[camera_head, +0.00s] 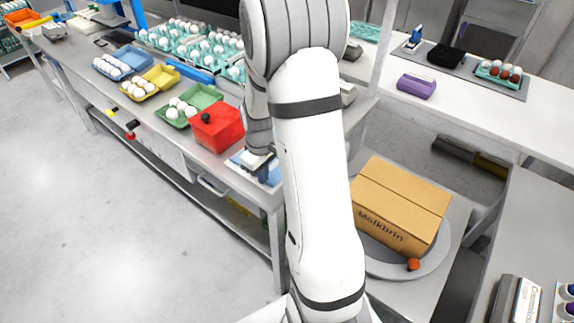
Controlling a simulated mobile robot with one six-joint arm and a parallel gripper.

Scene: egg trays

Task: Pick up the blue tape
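I cannot clearly tell which thing is the blue tape. A small blue item (272,176) lies at the front right corner of the long egg table, right beside and partly behind my gripper (257,163). Another small blue-and-white upright item (414,38) stands on a grey mat on the right-hand table. My gripper points down over the corner of the long table. Its fingers are small and partly hidden by my arm, so I cannot see whether they are open or hold anything.
A red box (217,128) stands just left of my gripper. Green (203,97), yellow (160,75) and blue (133,56) egg cartons line the table. A cardboard box (400,205) sits on a round grey plate to the right. A purple carton (416,86) lies farther back.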

